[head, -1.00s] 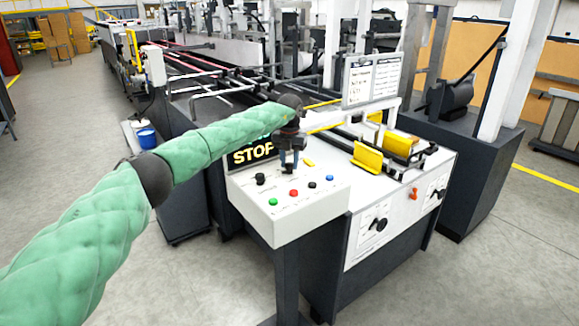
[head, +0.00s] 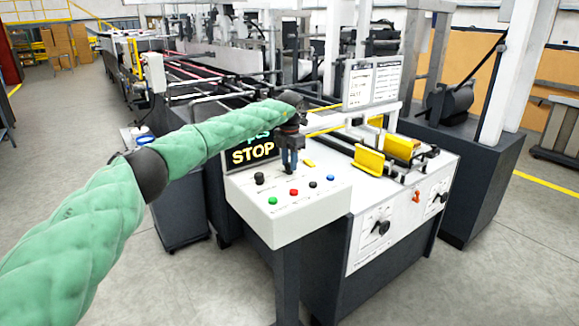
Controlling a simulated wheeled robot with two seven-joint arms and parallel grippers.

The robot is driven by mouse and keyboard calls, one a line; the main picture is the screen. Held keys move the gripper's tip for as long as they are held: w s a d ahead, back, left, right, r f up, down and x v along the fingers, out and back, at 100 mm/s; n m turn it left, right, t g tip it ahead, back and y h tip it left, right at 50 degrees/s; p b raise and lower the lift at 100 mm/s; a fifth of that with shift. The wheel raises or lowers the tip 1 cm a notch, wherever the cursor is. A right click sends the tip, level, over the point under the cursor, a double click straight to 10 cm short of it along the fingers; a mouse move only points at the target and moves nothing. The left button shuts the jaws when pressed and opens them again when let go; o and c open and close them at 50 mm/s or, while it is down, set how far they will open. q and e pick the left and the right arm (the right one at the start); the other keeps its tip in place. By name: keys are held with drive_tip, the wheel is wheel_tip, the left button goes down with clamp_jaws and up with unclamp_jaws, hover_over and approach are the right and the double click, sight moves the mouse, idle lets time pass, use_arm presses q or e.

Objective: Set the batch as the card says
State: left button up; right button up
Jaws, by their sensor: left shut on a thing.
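My left gripper (head: 289,166) points down at the back of the white control console (head: 297,222). It is shut on a dark knob, which the fingers mostly hide. A black knob (head: 259,178), a green button (head: 272,200), a red button (head: 294,196), a black button (head: 314,184) and a blue button (head: 330,178) are on the console top. The display (head: 253,153) reads STOP, with a line above partly covered by my arm. The card (head: 357,87) stands behind the machine top beside a second sheet (head: 387,79); their text is too small to read. My right gripper is not in view.
Yellow guides (head: 369,160) sit on the machine top. An orange handle (head: 416,196) and two dials, one nearer (head: 380,227) and one farther (head: 440,198), are on the machine's front. A small yellow piece (head: 309,163) lies right of my gripper. The floor in front is clear.

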use_arm(q)
drive_tip(key=m+b, duration=0.1)
drive_tip(key=m, duration=0.3)
drive_tip(key=shift+m+b, duration=0.3)
drive_tip(key=shift+b, duration=0.05)
drive_tip(key=m, duration=0.2)
drive_tip(key=shift+m+b, duration=0.3)
drive_tip(key=shift+m, duration=0.1)
drive_tip(key=m, duration=0.2)
drive_tip(key=shift+m, duration=0.3)
drive_tip(key=m, duration=0.2)
drive_tip(key=shift+m+b, duration=0.3)
drive_tip(key=shift+m, duration=0.1)
drive_tip(key=m, duration=0.2)
drive_tip(key=shift+r+m, duration=0.1)
drive_tip(key=shift+m, duration=0.3)
drive_tip(key=m, duration=0.3)
drive_tip(key=shift+m, duration=2.2)
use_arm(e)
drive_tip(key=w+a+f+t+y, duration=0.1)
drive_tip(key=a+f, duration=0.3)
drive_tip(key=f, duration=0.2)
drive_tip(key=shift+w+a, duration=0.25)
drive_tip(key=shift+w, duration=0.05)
